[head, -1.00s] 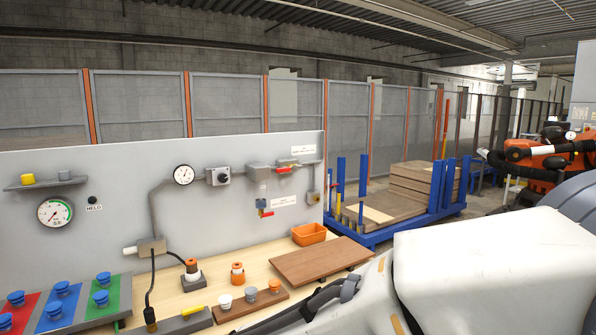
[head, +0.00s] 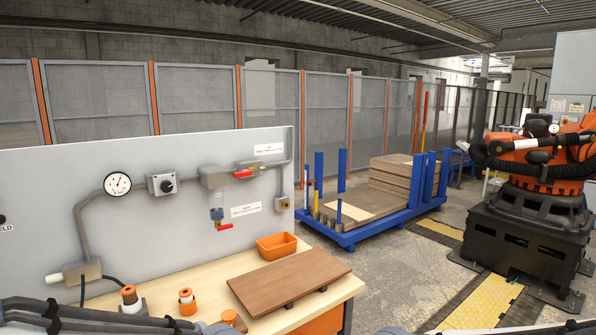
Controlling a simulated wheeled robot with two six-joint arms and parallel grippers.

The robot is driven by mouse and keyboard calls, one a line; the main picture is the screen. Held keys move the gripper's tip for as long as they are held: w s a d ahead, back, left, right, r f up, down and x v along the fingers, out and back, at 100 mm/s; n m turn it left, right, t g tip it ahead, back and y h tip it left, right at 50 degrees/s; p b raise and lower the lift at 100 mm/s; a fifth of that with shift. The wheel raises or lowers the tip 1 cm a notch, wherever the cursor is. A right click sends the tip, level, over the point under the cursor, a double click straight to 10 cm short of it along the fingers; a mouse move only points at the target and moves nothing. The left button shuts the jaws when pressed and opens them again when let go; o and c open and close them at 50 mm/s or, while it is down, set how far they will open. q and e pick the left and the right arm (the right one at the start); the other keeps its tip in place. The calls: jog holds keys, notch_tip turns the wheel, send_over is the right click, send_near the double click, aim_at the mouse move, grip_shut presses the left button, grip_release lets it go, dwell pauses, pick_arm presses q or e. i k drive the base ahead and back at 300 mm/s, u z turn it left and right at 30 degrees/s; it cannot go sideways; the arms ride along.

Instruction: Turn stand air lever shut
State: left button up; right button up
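Several red-handled levers show, and I cannot read which label names the stand air lever. On the grey panel (head: 60,160), an upper red lever (head: 243,173) lies roughly level beside a grey valve box (head: 215,177). A lower red lever (head: 225,227) sits under a small blue and grey filter unit (head: 216,212), slightly tilted. A small red handle (head: 311,182) also shows at the left post of the blue stand (head: 349,240). Neither of my grippers is in view, and nothing touches these levers.
A round gauge (head: 117,183) and a knob box (head: 162,184) are on the panel. An orange bin (head: 276,245) and a brown board (head: 289,278) lie on the bench. An orange robot (head: 545,165) stands at right on a black base.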

aim_at(247, 173)
jog(key=z, duration=0.15)
jog(key=i, duration=1.45)
jog(key=u, duration=0.8)
